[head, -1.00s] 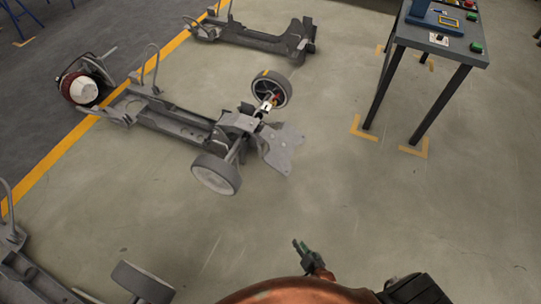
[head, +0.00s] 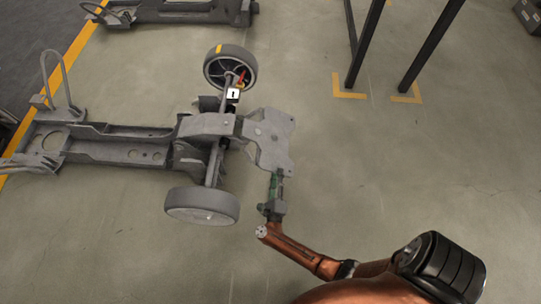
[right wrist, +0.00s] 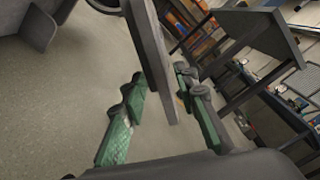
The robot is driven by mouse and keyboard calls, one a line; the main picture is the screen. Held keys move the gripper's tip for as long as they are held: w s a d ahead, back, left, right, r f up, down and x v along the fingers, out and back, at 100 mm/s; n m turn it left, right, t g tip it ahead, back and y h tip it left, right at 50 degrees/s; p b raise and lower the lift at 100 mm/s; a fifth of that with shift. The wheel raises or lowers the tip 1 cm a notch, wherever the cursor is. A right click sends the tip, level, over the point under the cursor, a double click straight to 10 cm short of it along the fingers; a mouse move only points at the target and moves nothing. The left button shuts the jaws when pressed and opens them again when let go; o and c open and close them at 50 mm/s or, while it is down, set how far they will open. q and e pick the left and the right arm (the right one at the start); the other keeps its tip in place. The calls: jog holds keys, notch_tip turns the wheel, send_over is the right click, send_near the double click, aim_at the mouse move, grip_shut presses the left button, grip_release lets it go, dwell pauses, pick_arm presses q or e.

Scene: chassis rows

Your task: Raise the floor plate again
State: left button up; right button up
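The floor plate (head: 262,147) is a flat grey piece with small holes, at the right end of the middle chassis (head: 130,145) in the head view. My right gripper (head: 277,178) is at the plate's near edge. In the right wrist view the plate (right wrist: 152,45) shows nearly edge-on and passes between the green fingers (right wrist: 158,88). The fingers stand apart, one on each side, with a visible gap on the left side. Contact on the right side is unclear. My left gripper is out of view.
A wheel (head: 230,68) with a yellow mark and red and white parts at its axle stands behind the plate. Another wheel (head: 202,205) is at the near side. Dark table legs (head: 360,50) stand at the back right.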

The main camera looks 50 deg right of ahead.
aim_at(279, 151)
jog(key=b+x, duration=0.2)
jog(key=x, duration=0.4)
jog(key=shift+w+d+f, duration=0.1)
jog(key=shift+w+d, duration=0.1)
jog(key=shift+d, duration=0.1)
jog(key=shift+w+d, duration=0.3)
jog(key=shift+d, duration=0.05)
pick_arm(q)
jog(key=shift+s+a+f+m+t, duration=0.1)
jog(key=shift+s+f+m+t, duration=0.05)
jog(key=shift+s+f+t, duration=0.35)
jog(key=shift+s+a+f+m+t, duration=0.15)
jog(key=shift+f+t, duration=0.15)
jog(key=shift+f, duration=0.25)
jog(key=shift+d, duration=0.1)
pick_arm(e)
grip_shut()
